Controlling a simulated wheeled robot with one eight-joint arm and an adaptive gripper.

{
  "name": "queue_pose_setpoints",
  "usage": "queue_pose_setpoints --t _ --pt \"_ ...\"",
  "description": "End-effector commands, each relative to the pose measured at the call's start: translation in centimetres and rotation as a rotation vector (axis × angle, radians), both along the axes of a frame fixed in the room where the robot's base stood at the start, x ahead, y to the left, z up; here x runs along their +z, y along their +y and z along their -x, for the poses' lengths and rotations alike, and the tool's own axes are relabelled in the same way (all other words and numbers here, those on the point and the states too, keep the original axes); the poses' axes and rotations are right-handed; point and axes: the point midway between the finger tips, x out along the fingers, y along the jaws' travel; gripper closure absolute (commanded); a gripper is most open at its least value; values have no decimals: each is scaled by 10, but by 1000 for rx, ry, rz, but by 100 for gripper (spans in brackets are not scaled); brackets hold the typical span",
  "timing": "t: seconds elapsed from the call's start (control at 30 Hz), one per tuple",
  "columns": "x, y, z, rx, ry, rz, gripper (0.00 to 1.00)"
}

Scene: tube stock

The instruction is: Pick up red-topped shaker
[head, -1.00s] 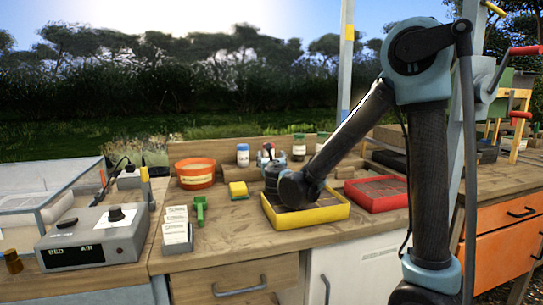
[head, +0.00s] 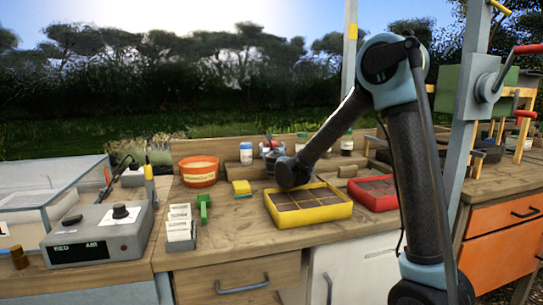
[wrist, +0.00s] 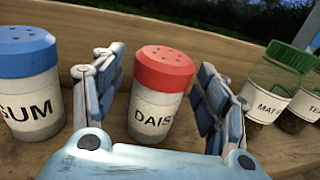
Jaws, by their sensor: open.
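The red-topped shaker (wrist: 153,98) stands upright on the wooden bench in the wrist view. It has a pale body, a label reading "DAIS" and holes in its red cap. My gripper (wrist: 162,62) is open, with one finger on each side of the shaker. Small gaps show between the fingers and the shaker, and nothing is held. In the head view, my gripper (head: 273,154) is at the back of the bench and mostly hides the shaker.
A blue-topped shaker (wrist: 27,85) labelled "GUM" stands close left. Green-topped jars (wrist: 277,85) stand right of the right finger. A wooden board (wrist: 225,40) runs behind. A yellow tray (head: 310,215) and an orange tub (head: 199,172) are nearby.

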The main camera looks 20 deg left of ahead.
Motion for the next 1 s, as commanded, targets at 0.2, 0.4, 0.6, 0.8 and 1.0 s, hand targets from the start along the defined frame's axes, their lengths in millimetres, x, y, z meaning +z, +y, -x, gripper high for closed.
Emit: queue_pose_setpoints --t 0.2,0.4,0.6,0.8,1.0 --pt "0 1 -3 1 0 0 33" --pt "0 1 -2 1 0 0 69" --pt "0 1 -2 1 0 0 82" --pt "1 2 -2 2 0 0 82" --pt "21 2 -1 2 0 0 82"
